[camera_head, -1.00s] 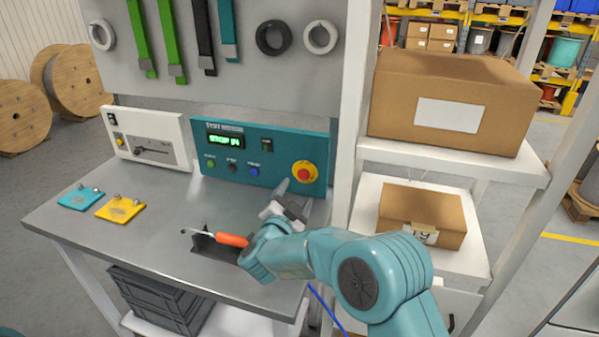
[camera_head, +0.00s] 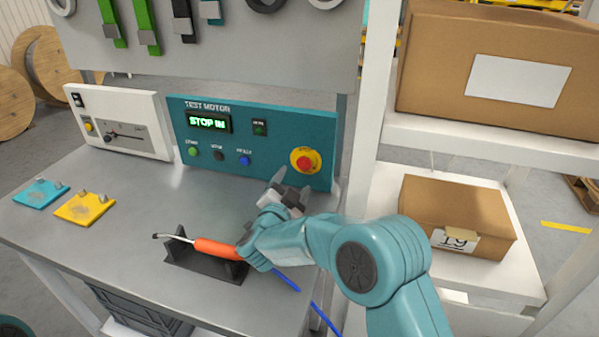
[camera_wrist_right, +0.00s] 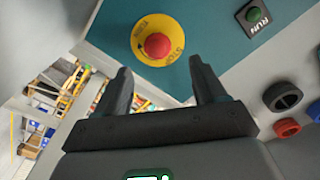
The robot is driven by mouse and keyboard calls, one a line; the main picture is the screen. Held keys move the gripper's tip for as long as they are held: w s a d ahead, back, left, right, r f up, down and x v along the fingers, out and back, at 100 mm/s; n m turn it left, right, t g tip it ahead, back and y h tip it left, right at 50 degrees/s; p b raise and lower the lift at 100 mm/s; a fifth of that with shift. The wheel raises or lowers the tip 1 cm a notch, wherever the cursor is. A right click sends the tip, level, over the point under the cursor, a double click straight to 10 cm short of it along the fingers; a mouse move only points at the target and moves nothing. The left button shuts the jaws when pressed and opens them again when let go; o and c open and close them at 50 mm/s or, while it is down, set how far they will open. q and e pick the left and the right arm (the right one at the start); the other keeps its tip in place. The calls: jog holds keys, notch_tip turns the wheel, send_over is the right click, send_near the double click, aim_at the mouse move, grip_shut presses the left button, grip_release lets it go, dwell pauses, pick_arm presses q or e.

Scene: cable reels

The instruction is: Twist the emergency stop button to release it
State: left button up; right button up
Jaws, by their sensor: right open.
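The red emergency stop button (camera_head: 304,162) sits on a yellow disc at the right end of the teal test motor panel (camera_head: 290,128). In the right wrist view the red button (camera_wrist_right: 157,46) shows with its yellow ring, beyond the fingertips and between them sideways. My right gripper (camera_head: 292,186) is open and empty, just below and in front of the button, apart from it. Its two fingers (camera_wrist_right: 160,85) also show in the wrist view. The panel's display reads "STOP IN", the rest unclear. My left gripper is not in view.
A soldering-iron-like tool with an orange handle (camera_head: 218,248) rests in a black holder (camera_head: 185,258) beside my right arm. Yellow (camera_head: 85,207) and teal plates (camera_head: 40,193) lie at the left. A white device (camera_head: 118,122) stands left of the panel. A shelf with cardboard boxes (camera_head: 455,215) is at the right.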

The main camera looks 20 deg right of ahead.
aim_at(303, 166)
jog(key=p+x, duration=0.1)
jog(key=x, duration=0.4)
jog(key=shift+d+p, duration=0.3)
jog(key=shift+w+d, duration=0.3)
jog(key=shift+w, duration=0.3)
jog(key=shift+w+d+f, duration=0.15)
jog(key=shift+w+d, duration=0.1)
jog(key=shift+a, duration=0.1)
